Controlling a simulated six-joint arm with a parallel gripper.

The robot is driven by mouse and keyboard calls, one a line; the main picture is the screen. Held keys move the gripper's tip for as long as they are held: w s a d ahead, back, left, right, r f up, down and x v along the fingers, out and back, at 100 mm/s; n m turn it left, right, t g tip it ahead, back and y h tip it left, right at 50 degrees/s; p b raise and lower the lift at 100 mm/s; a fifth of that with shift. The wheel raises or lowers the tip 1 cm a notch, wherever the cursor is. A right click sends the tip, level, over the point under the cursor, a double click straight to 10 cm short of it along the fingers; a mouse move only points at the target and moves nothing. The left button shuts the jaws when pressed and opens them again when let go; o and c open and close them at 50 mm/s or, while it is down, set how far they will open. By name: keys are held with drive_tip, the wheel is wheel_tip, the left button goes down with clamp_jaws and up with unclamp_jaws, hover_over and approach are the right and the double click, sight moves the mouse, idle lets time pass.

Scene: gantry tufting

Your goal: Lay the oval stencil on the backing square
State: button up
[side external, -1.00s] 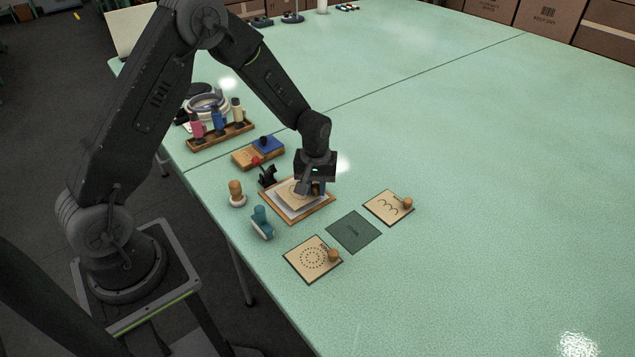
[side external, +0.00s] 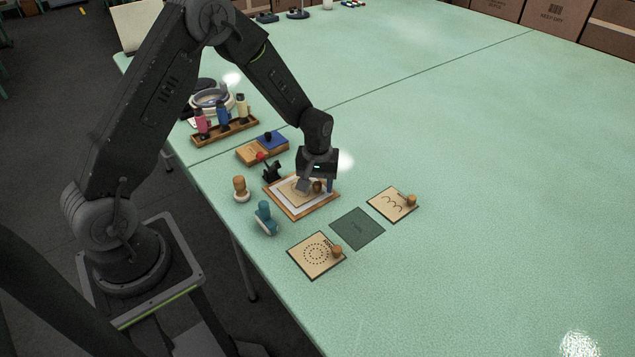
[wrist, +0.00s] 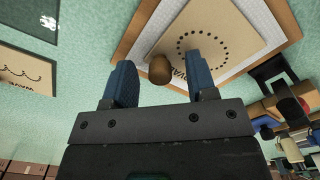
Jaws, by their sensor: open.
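The oval stencil (side external: 292,187), a tan card with a ring of dots and a brown knob (side external: 318,186), lies on the pale backing square (side external: 299,206) inside a wooden frame (side external: 305,216). In the wrist view the stencil (wrist: 215,30) shows its dotted ring and partly hidden lettering, with a pale backing margin around it. My gripper (side external: 317,188) is open over the stencil's knob edge. In the wrist view its blue fingers stand apart on either side of the knob (wrist: 160,69), with gaps visible. The stencil's edge near the fingers is partly hidden.
A dotted-circle stencil (side external: 311,257) and a wavy-line stencil (side external: 388,203) lie either side of an empty dark green mat (side external: 357,229). A teal tool (side external: 264,218), a wooden-knobbed stamp (side external: 240,189) and a black stand (side external: 271,171) are left of the frame. The table's right is clear.

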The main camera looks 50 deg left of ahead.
wheel_tip(320, 180, up, 14)
idle(0.6)
drive_tip(key=shift+f, duration=0.1)
drive_tip(key=s+d+r+m+t, duration=0.3)
drive_tip(key=s+d+r+m, duration=0.2)
drive_tip(key=s+r, duration=0.65)
drive_tip(key=s+d+r+m+t, duration=0.1)
drive_tip(key=s+m, duration=0.1)
drive_tip(key=s, duration=0.3)
drive_tip(key=s+d+r+m+t, duration=0.1)
drive_tip(key=s+r+m, duration=0.1)
drive_tip(key=s, duration=0.4)
drive_tip(key=shift+s+d+t, duration=0.15)
drive_tip(key=shift+d+t, duration=0.15)
drive_tip(key=shift+d, duration=0.1)
